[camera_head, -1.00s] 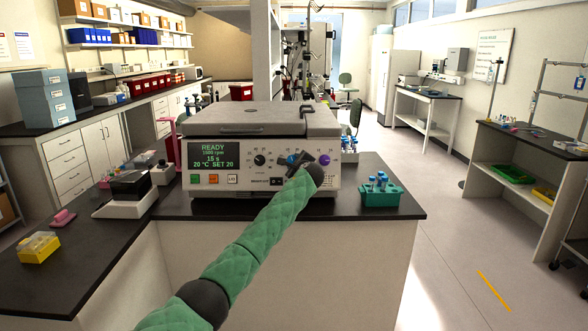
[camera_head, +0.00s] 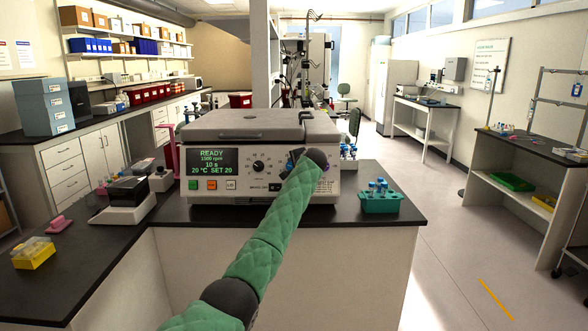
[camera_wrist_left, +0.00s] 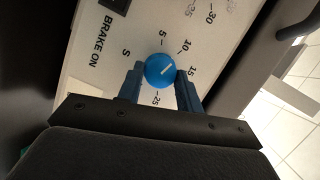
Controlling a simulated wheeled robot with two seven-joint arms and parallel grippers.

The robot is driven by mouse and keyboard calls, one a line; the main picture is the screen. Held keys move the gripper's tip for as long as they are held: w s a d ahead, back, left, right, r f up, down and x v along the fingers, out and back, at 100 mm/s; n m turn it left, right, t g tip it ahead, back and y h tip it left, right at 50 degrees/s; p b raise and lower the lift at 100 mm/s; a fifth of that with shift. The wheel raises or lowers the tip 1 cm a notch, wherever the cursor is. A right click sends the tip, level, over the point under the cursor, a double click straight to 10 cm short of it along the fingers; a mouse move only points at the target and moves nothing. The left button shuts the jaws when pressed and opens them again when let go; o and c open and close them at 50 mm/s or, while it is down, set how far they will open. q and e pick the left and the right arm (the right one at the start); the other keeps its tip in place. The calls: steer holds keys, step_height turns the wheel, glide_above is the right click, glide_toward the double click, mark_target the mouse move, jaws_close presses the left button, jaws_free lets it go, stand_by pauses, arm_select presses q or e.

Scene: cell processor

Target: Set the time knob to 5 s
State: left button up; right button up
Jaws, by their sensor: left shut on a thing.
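The blue time knob (camera_wrist_left: 159,71) sits on the pale panel of the cell processor (camera_head: 180,190). Its white pointer line aims up and right in the wrist view, towards the 10 and 15 marks; the 5 mark is above the knob. My left gripper (camera_wrist_left: 160,82) has one finger on each side of the knob and is shut on it. In the head view my left gripper (camera_head: 296,161) is at the panel, and my wrist hides most of the knob. The display (camera_head: 210,161) reads READY, 1500 rpm, 10 s, 20 °C SET 20. My right gripper is out of view.
A black knob (camera_head: 258,167) is left of the gripper. A teal tube rack (camera_head: 380,203) stands right of the processor on the dark bench. The processor's grey lid (camera_head: 260,125) is closed.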

arm_select(q)
steer(key=n+g+h, duration=0.1)
steer(key=n, duration=0.2)
steer(key=n+h+p, duration=0.1)
steer(key=n, duration=0.3)
steer(key=shift+a+g, duration=0.15)
steer(key=shift+g, duration=0.25)
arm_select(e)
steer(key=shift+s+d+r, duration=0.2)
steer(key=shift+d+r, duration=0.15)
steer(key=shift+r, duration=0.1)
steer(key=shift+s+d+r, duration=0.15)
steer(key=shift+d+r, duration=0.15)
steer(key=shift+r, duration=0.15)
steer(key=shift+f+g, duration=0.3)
arm_select(q)
steer(key=o, duration=1)
steer(key=shift+r, duration=0.1)
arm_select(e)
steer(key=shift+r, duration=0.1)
